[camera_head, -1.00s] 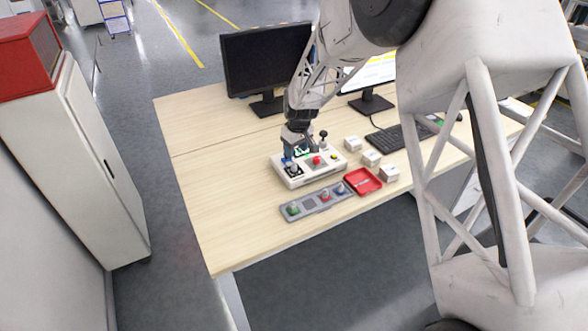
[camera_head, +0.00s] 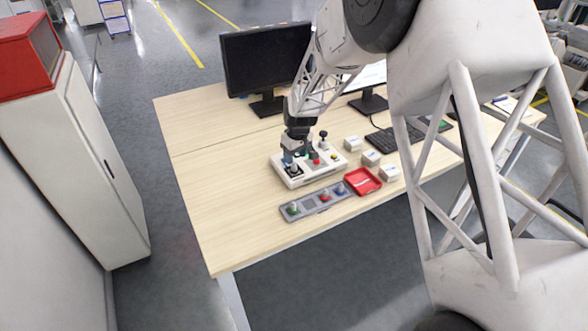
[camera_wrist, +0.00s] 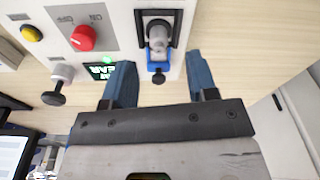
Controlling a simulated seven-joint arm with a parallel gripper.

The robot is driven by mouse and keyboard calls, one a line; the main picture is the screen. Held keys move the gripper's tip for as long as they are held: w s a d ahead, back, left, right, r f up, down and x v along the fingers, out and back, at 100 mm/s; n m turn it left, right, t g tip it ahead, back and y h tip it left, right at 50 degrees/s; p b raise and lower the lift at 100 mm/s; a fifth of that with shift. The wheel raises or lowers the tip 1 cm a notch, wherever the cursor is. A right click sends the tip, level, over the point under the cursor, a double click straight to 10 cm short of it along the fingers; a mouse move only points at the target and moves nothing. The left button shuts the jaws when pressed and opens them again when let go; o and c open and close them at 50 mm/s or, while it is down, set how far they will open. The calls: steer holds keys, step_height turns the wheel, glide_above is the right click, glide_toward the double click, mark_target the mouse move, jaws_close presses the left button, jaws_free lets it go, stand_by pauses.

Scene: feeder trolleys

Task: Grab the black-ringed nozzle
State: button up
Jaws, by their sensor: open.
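The black-ringed nozzle (camera_head: 294,171) sits at the left end of a white control box (camera_head: 318,177). My gripper (camera_head: 296,160) is over the left part of the box. In the wrist view my open gripper (camera_wrist: 159,62) has one blue finger on each side of the latch part, and nothing is held. The finger tips lie just below the nozzle in the picture. I cannot tell their height above the box.
The box carries a red button (camera_wrist: 83,38), a yellow button (camera_wrist: 32,33) and a black-knobbed lever (camera_wrist: 56,88). A grey tray (camera_head: 308,204) of coloured-ringed nozzles and a red dish (camera_head: 364,181) lie in front. Small white boxes (camera_head: 371,158) stand right. The table's left side is clear.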

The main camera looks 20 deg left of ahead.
mark_target(294, 163)
steer(key=shift+f, duration=0.1)
steer(key=shift+w+a+f, duration=0.15)
steer(key=shift+w+f, duration=0.05)
steer(key=shift+f, duration=1.05)
steer(key=shift+w+a+f, duration=0.15)
steer(key=shift+f, duration=1.05)
steer(key=shift+c, duration=0.3)
jaws_close()
